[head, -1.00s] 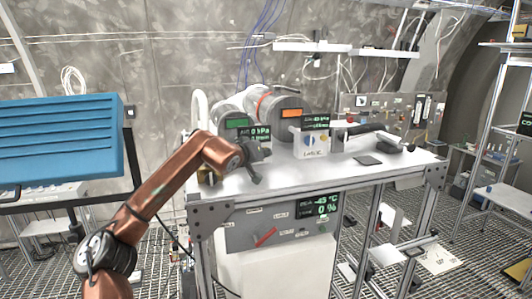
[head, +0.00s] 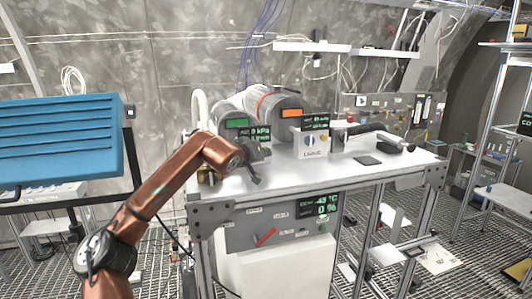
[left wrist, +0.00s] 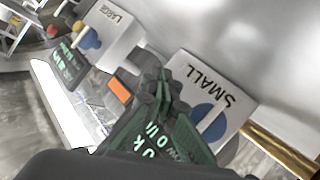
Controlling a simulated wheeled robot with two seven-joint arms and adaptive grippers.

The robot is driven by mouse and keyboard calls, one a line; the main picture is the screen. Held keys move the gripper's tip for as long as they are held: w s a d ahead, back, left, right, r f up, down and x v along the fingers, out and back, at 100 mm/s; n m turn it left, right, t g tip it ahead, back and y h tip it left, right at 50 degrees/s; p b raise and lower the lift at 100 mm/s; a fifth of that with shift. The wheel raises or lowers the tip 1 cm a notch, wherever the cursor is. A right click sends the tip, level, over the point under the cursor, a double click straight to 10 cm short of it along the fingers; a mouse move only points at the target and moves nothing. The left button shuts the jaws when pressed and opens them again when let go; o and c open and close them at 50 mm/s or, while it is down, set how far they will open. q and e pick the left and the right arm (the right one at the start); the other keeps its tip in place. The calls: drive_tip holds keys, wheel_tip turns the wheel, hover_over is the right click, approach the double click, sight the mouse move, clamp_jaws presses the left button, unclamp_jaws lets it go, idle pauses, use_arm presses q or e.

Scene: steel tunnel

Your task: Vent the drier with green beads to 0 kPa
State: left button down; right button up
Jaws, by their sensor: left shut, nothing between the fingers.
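Two grey cylinders lie on the white bench at the back, one with a green label (head: 238,122) and one with an orange label (head: 291,113). I cannot make out beads. A dark display (head: 256,134) by the green label seems to read 0 kPa; its digits are blurred. My left gripper (head: 258,153) is shut and empty at the bench's left. In the left wrist view its fingers (left wrist: 160,86) overlap the white SMALL box (left wrist: 190,75) with its blue knob and white handle. I cannot tell whether they touch. The LARGE box (head: 312,146) stands to the right.
A second display (head: 316,121) stands above the LARGE box. A black hose-like part (head: 370,129) and a flat dark pad (head: 367,160) are on the right of the bench. A panel with a red lever (head: 265,237) is below. A blue cabinet (head: 60,140) stands left.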

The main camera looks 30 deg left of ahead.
idle(0.8)
use_arm(q)
drive_tip(key=shift+s+d+b, duration=0.3)
drive_tip(key=shift+s+d, duration=0.35)
drive_tip(key=shift+d, duration=0.05)
drive_tip(key=shift+f, duration=0.1)
drive_tip(key=shift+s+d, duration=0.2)
drive_tip(key=shift+d, duration=0.1)
drive_tip(key=shift+s+d+b, duration=0.7)
drive_tip(key=shift+s+d, duration=0.7)
drive_tip(key=shift+d, duration=0.2)
